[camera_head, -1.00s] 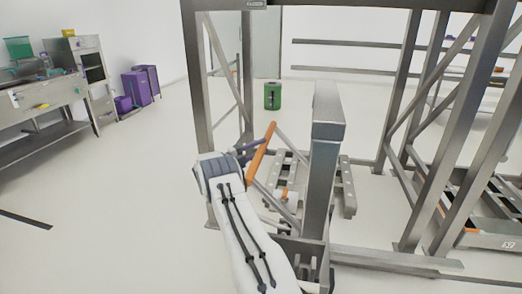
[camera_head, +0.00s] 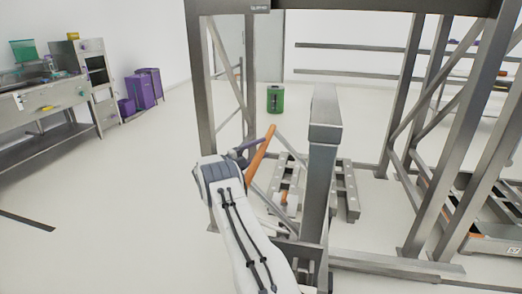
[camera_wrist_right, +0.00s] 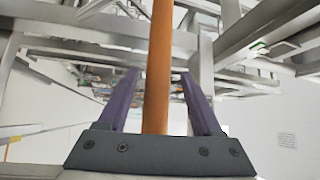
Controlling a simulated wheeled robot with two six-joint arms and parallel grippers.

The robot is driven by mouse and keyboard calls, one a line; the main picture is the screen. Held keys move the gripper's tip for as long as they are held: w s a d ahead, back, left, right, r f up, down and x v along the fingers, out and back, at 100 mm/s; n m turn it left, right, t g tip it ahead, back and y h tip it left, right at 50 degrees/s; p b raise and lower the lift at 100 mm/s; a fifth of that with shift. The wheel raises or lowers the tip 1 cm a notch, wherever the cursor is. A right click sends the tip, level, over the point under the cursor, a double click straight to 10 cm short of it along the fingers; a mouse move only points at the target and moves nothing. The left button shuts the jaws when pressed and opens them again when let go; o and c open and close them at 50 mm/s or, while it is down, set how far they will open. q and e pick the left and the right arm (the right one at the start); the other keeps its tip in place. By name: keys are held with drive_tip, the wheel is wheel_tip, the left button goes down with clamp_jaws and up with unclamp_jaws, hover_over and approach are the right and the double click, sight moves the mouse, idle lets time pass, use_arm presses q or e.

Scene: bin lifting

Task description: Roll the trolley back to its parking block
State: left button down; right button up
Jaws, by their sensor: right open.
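A grey metal trolley (camera_head: 346,190) stands on the floor inside a steel frame, in the middle of the head view. An orange bar (camera_head: 262,146) rises at a slant in front of it and looks like its handle. My right gripper (camera_head: 250,150) is at this bar. In the right wrist view the purple fingers of my right gripper (camera_wrist_right: 163,90) stand open, one on each side of the orange bar (camera_wrist_right: 158,60), with gaps on both sides. My arm and a grey post hide part of the trolley. I cannot make out the parking block. My left gripper is not in view.
The steel frame's upright (camera_head: 204,110) stands close to the left of my right arm. A thick grey post (camera_head: 322,160) stands just right of it. A green bin (camera_head: 275,98) is on the floor behind. Open floor lies to the left, before a workbench (camera_head: 45,105).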

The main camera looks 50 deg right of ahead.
drive_tip(key=b+v, duration=0.1)
drive_tip(key=v, duration=0.9)
drive_tip(key=shift+a, duration=0.2)
drive_tip(key=shift+w, duration=0.1)
drive_tip(key=s+a+r+m+t+y+p, duration=0.2)
drive_tip(key=s+a+m+y, duration=0.15)
drive_tip(key=a, duration=0.65)
drive_tip(key=s+a+r+m+t+y+p, duration=0.1)
drive_tip(key=s+a+r+m+y, duration=0.25)
drive_tip(key=a, duration=0.65)
drive_tip(key=s+a+r+m+t+y+p, duration=0.15)
drive_tip(key=s+a+m+y, duration=0.35)
drive_tip(key=a, duration=0.6)
drive_tip(key=s+a+m+y+p, duration=0.2)
drive_tip(key=s+a+m+y, duration=0.2)
drive_tip(key=s+a+m, duration=0.3)
drive_tip(key=s+a+m+y+p, duration=0.2)
drive_tip(key=s+a+m, duration=0.6)
drive_tip(key=s, duration=0.9)
drive_tip(key=a+y, duration=0.2)
drive_tip(key=shift+s+a+r, duration=0.25)
drive_tip(key=shift+a+r, duration=0.05)
drive_tip(key=shift+a, duration=0.05)
